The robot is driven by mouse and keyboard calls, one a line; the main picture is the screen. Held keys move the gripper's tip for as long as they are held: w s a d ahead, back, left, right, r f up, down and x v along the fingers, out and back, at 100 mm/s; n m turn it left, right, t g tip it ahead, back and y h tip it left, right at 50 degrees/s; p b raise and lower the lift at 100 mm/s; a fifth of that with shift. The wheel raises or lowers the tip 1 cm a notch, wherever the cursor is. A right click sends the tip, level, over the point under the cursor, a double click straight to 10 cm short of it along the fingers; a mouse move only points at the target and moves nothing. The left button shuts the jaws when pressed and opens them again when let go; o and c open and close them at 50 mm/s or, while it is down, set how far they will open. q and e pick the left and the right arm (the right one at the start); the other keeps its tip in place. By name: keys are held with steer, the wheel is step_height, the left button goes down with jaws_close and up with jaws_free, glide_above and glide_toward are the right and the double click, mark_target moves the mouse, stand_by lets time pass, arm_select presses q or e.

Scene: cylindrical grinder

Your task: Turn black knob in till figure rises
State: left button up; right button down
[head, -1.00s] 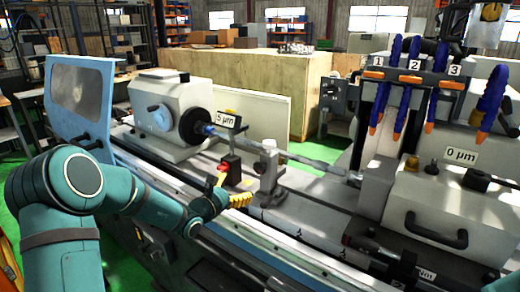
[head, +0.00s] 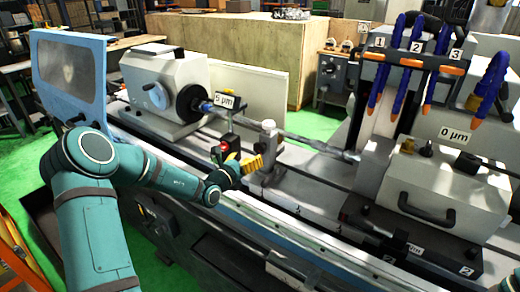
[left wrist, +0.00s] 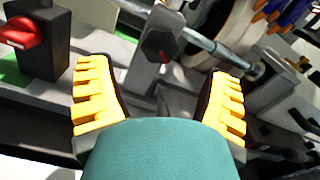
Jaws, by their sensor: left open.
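A black knob (left wrist: 160,43) with a red mark sits on a grey upright support (left wrist: 145,75) in the left wrist view. My left gripper (head: 243,166), with yellow ribbed fingers, is at the near side of the support. In the left wrist view the left gripper (left wrist: 161,72) is open and empty, and the knob shows beyond the gap between its fingertips. A sign reading 5 µm (head: 226,101) stands behind the bar; another sign reads 0 µm (head: 455,134). My right gripper is out of view.
The workpiece bar (head: 310,143) crosses above the bed. A grey cover with a black handle (head: 425,208) is at the right. Blue coolant hoses (head: 430,75) hang behind it.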

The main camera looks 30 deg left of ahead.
mark_target(258, 150)
arm_select(q)
steer(key=w, duration=0.4)
steer(key=w+d, duration=0.1)
steer(key=w, duration=0.2)
steer(key=shift+c, duration=0.3)
steer(key=c, duration=1.2)
